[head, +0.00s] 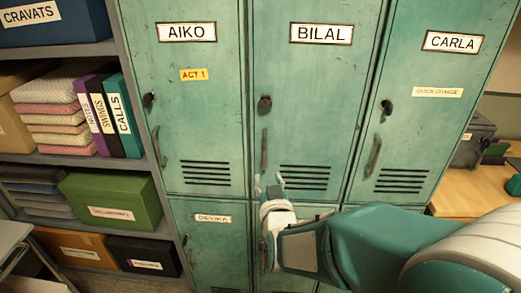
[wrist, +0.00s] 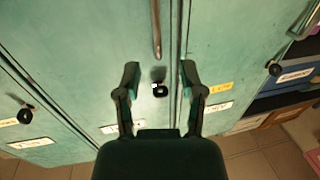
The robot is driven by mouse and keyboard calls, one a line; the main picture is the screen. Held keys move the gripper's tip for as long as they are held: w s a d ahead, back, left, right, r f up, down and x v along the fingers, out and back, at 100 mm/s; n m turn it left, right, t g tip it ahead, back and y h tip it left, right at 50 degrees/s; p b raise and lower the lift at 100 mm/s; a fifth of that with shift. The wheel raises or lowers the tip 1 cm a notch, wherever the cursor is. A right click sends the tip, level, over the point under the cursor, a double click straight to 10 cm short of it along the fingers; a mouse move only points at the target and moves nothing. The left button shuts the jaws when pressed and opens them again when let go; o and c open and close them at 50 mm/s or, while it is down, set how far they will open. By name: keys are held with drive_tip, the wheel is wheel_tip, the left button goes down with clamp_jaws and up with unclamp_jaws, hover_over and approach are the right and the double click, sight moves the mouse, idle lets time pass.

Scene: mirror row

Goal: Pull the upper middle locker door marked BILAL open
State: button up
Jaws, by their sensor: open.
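The BILAL locker door (head: 316,110) is teal, shut, and in the upper middle of the row in the head view. Its slim vertical handle (head: 264,150) is on the door's left side, below a dark lock (head: 264,104). My gripper (head: 268,184) is open and empty, low in front of this door, just below the handle in the picture. In the wrist view my gripper (wrist: 159,72) has its fingers spread. The handle (wrist: 157,30) lines up with the gap, beyond the fingertips. The lock (wrist: 160,89) shows between the fingers. I see no contact with the handle.
The AIKO door (head: 205,120) on the left and the CARLA door (head: 425,130) on the right are shut. The lower DEVIKA door (head: 215,250) is also shut. Shelves with boxes, including a green box (head: 110,200), stand at the left. A wooden surface (head: 475,190) is at the right.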

sight(264, 155)
drive_tip(key=w, duration=0.3)
drive_tip(key=w+a, duration=0.1)
drive_tip(key=w, duration=0.6)
drive_tip(key=shift+w+a, duration=0.1)
drive_tip(key=shift+a, duration=0.2)
drive_tip(key=shift+w+d, duration=0.1)
drive_tip(key=shift+w, duration=0.1)
clamp_jaws()
